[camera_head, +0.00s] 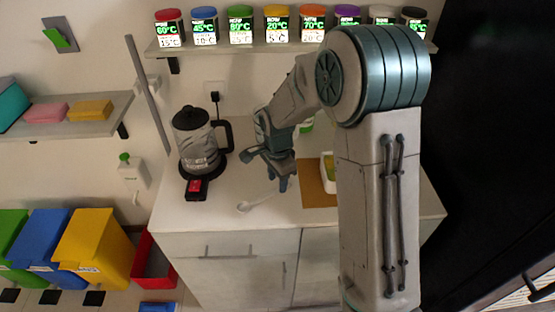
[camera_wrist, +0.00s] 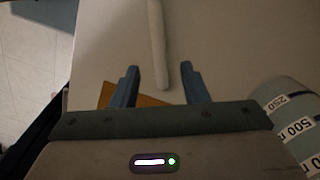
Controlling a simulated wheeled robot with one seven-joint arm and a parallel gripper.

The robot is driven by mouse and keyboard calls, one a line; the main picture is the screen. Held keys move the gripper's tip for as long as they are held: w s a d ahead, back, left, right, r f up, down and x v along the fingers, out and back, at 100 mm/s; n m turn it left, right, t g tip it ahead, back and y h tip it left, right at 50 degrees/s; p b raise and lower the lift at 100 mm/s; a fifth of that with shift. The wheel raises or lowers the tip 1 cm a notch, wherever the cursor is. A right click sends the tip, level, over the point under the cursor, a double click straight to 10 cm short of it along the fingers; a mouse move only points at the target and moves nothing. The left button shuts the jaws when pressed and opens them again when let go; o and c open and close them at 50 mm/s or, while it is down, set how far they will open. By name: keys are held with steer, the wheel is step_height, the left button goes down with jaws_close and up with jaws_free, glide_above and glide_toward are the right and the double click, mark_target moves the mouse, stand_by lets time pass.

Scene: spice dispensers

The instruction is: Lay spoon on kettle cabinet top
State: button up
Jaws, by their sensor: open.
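The white spoon (camera_head: 245,206) lies on the pale kettle cabinet top (camera_head: 215,220), near its front edge, right of and in front of the kettle (camera_head: 197,145). My gripper (camera_head: 277,184) is above the top at the handle end of the spoon. In the wrist view the spoon's handle (camera_wrist: 157,40) runs up from between the two blue fingers of my gripper (camera_wrist: 161,82). The fingers stand apart with a gap on each side of the handle. The spoon's bowl is outside the wrist view.
A brown board (camera_head: 315,192) lies right of my gripper, with a yellow-and-white item (camera_head: 328,172) partly hidden by my arm. A measuring jug (camera_wrist: 290,120) stands close on the right in the wrist view. Spice dispensers (camera_head: 240,25) line the shelf above.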

step_height(320, 180, up, 11)
steer(key=shift+b, duration=0.4)
steer(key=shift+s+d+r, duration=0.1)
steer(key=shift+r, duration=0.05)
